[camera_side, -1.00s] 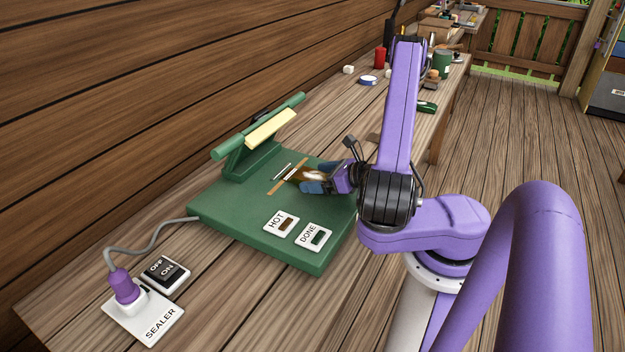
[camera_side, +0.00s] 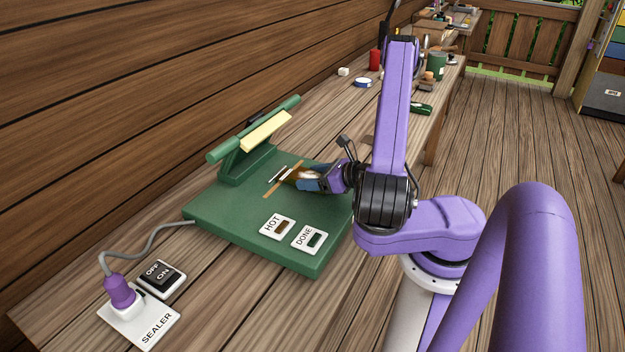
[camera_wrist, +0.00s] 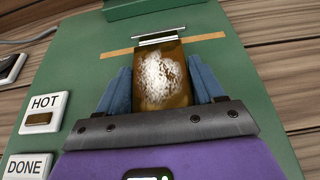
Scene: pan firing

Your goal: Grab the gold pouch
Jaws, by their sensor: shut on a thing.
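The gold pouch (camera_wrist: 161,92) lies on the green base of the sealer (camera_side: 221,205), with whitish glare on its face. Its far end reaches over the tan strip to the silver bar in the wrist view. My gripper (camera_wrist: 161,88) is shut on the pouch, with one blue finger along each side of it. In the side view, the gripper (camera_side: 310,180) is low over the right part of the base, and the pouch (camera_side: 289,176) shows only partly beyond the fingers. The sealer's lever arm (camera_side: 255,128) is raised.
The HOT (camera_side: 276,227) and DONE (camera_side: 309,238) plates sit at the front of the base. An OFF/ON switch (camera_side: 160,278) and a plugged-in purple plug (camera_side: 121,291) are at lower left. A red can (camera_side: 375,60) and other items stand farther along the bench.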

